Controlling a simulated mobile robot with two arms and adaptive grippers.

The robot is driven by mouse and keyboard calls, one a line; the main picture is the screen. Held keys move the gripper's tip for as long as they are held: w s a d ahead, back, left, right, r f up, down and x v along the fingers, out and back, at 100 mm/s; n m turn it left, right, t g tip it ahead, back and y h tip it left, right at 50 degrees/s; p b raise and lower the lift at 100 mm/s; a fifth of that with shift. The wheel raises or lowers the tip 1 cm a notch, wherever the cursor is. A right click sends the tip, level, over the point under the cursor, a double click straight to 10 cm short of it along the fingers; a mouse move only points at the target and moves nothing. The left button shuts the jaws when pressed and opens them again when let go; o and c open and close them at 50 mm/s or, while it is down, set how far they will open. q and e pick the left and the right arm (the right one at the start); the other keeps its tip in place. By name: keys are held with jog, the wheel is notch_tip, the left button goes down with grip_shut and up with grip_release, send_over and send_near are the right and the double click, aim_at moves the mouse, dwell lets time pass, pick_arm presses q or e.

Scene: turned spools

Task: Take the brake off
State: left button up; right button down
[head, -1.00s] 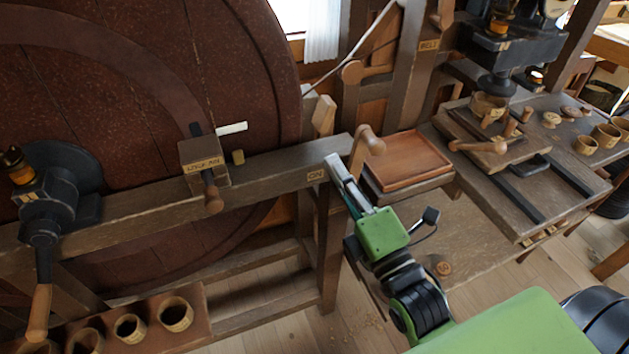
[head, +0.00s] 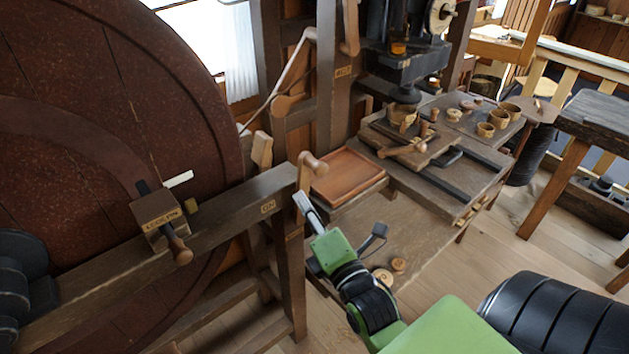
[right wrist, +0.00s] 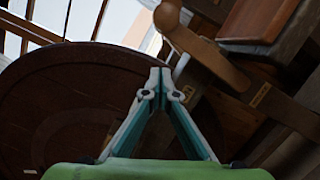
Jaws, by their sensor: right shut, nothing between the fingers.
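The brake lever (head: 304,180) is a wooden crank with a round-ended knob, standing upright at the right end of the beam beside the big dark red wheel (head: 110,90). An ON label (head: 268,207) is on the beam just left of it. A pale wooden block (head: 262,150) stands at the wheel's rim behind the beam. My right gripper (head: 299,196) is shut and empty, its tips just below the lever's arm. In the right wrist view the shut tips (right wrist: 160,75) are close to the lever (right wrist: 210,55); I cannot tell whether they touch. My left gripper is out of view.
A labelled wooden block with a knob (head: 160,218) sits on the beam. A reddish tray (head: 345,176) lies right of the lever. A drill-like machine (head: 405,60) and a bench with several small cups (head: 487,129) stand behind.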

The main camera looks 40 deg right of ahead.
jog(key=d, duration=0.1)
jog(key=w+d+r+p, duration=0.1)
jog(key=d, duration=0.2)
jog(key=shift+w+r+p, duration=0.2)
jog(key=shift+r+p, duration=0.05)
jog(key=shift+p, duration=0.1)
